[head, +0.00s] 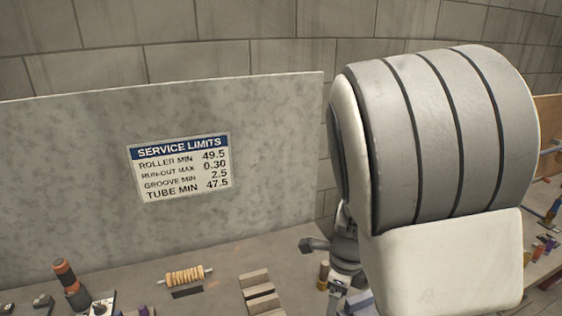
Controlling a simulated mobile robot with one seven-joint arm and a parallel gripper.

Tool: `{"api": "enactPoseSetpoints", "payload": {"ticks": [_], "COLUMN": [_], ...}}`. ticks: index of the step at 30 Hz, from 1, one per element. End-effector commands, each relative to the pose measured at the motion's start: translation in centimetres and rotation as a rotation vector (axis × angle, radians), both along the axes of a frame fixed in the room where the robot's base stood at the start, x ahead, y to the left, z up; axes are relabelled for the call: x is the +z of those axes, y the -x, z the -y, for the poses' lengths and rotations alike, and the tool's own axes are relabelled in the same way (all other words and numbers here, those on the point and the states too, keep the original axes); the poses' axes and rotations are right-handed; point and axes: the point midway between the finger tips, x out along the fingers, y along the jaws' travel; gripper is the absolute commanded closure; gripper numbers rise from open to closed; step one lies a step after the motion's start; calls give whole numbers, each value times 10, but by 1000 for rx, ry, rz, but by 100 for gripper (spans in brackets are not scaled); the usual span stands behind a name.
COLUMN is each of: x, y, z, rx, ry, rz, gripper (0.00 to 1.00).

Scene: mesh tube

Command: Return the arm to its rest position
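My arm (445,150) fills the right half of the head view, with a large ribbed grey link above a white one. My gripper (340,284) shows only in part, low and beside the white link, above the bench. Its fingers are small and partly hidden, so I cannot tell whether they are open or shut or whether they hold anything.
The grey bench (222,262) carries a ribbed orange roller (186,276), several brown blocks (258,291) and a dark cylinder with orange bands (70,280). A grey panel with a service limits sign (181,167) stands behind. More small parts lie at far right.

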Motion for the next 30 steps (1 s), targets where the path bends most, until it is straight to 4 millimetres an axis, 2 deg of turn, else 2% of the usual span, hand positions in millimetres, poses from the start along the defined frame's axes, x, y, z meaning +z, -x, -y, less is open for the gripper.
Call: {"api": "enactPoseSetpoints", "payload": {"ticks": [7,14,22,27,30], "x": [38,77,113,126,131], "y": [20,46,85,109,119], "z": [-14,-16,-9,-2,1], "rx": [472,956,1510,1805,1925], "ry": [-97,-53,178,377,468], "rz": [126,286,413,404,374], "gripper": [19,19,19,19,19]}}
